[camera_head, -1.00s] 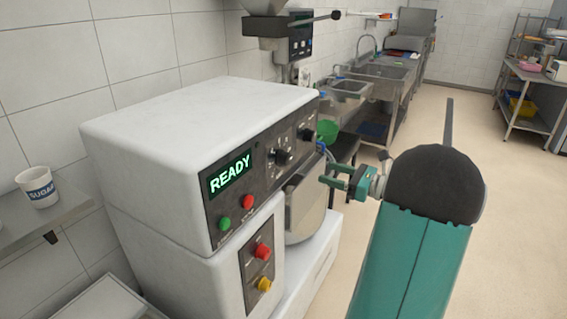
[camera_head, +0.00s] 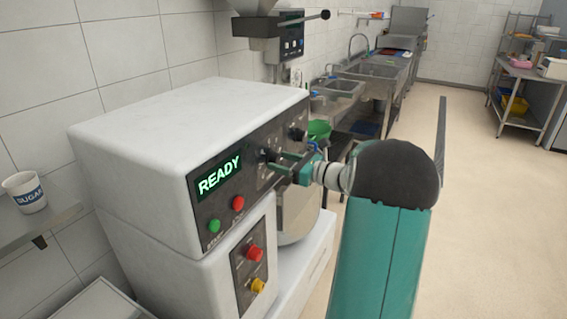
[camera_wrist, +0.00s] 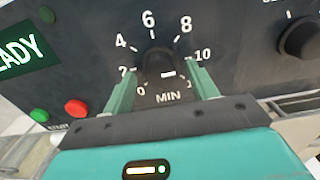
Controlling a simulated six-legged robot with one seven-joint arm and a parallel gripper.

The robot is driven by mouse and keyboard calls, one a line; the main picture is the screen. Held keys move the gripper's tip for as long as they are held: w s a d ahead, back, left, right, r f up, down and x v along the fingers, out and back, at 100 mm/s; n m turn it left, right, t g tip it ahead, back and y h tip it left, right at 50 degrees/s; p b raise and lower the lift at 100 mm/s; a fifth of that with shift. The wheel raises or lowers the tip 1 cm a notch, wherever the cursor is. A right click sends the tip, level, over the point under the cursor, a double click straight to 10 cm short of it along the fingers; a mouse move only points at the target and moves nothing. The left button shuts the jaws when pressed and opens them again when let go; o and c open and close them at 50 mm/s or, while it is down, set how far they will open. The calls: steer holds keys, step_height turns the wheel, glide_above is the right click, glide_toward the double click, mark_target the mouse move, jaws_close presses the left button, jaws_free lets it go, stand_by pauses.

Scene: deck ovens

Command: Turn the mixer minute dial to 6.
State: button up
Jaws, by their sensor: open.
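The mixer (camera_head: 150,135) is white with a dark control panel, and its green display reads READY. The minute dial (camera_wrist: 157,62) is a black knob marked MIN, with a printed scale that includes 0, 2, 4, 6, 8 and 10. A short white mark shows low on the knob; I cannot tell for sure which number it indicates. My gripper (camera_wrist: 163,78) is open, with one green finger on each side of the dial and visible gaps between. In the head view, my gripper (camera_head: 285,165) is at the panel and partly hides the dial.
A second black knob (camera_wrist: 300,38) is to the right of the dial. A green button (camera_head: 214,226) and a red button (camera_head: 237,203) are below the display. The steel bowl (camera_head: 297,210) is under the panel. A sugar cup (camera_head: 25,192) stands on the left shelf.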

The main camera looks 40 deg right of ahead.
steer(key=c, duration=1)
steer(key=shift+n, duration=0.3)
steer(key=n, duration=0.3)
steer(key=shift+n, duration=0.3)
steer(key=n, duration=0.9)
steer(key=shift+d, duration=0.1)
steer(key=n, duration=0.4)
steer(key=shift+n, duration=0.4)
